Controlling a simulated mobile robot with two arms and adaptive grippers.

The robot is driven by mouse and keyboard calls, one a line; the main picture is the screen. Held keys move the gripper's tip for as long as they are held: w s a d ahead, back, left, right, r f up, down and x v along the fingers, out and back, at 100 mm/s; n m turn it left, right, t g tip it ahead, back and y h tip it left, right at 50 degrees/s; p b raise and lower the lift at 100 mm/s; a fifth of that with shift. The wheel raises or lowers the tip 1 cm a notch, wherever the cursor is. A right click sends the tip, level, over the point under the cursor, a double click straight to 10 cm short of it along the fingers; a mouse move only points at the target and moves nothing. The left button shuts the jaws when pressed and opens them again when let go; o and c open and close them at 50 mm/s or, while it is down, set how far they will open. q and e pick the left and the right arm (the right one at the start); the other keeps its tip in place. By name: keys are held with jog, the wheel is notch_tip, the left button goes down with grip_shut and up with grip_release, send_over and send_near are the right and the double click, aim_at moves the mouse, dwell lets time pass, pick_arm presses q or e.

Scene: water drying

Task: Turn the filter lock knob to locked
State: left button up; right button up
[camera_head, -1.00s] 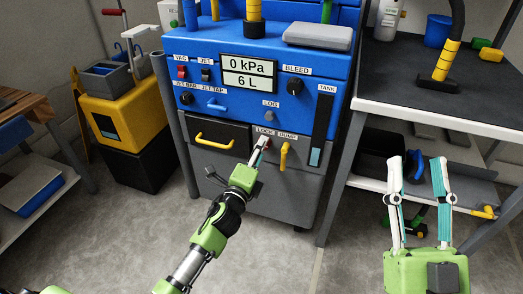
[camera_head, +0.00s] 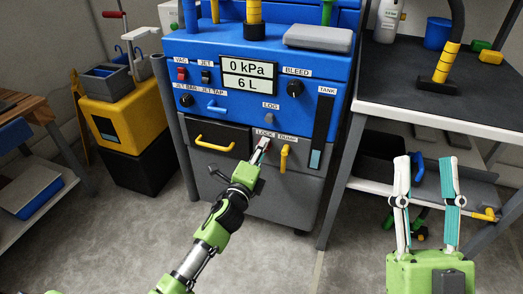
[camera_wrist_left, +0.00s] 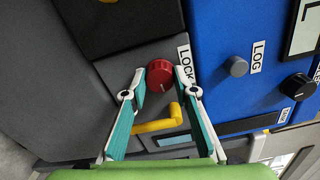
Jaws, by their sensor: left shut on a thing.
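The red lock knob (camera_wrist_left: 160,76) sits on the grey lower panel beside the LOCK label (camera_wrist_left: 185,63). My left gripper (camera_wrist_left: 159,80) is shut on the red knob, with one fingertip on each side of it. In the head view, my left gripper (camera_head: 261,151) reaches the panel just below the LOCK label (camera_head: 264,133), and its fingers largely hide the knob. My right gripper (camera_head: 426,162) is open and empty, in front of the right bench.
The yellow DUMP handle (camera_head: 284,155) is close to the right of my left gripper; it also shows in the wrist view (camera_wrist_left: 160,123). A yellow drawer handle (camera_head: 214,143) is to the left. The grey LOG knob (camera_wrist_left: 236,66) is above. The floor in front is clear.

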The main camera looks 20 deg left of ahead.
jog(key=w+d+f+g+h+p, duration=0.1)
jog(key=w+f+g+h+p, duration=0.1)
jog(key=f+g, duration=0.6)
jog(key=w+d+f+g+h+p, duration=0.1)
jog(key=f+g+h+p, duration=0.15)
jog(key=f, duration=0.95)
pick_arm(q)
jog(key=n+p, duration=0.4)
jog(key=n, duration=1.3)
pick_arm(e)
jog(key=s+d+f+g+h, duration=0.1)
jog(key=s+d+f+g, duration=0.2)
jog(key=s+f+g, duration=0.2)
jog(key=s+d+f+m+g+h, duration=0.1)
jog(key=s+d+f+g, duration=0.2)
jog(key=s, duration=0.9)
notch_tip(320, 180, down, 4)
jog(key=g, duration=0.3)
jog(key=shift+f, duration=0.25)
pick_arm(q)
jog(key=shift+n, duration=0.3)
jog(key=o, duration=1.1)
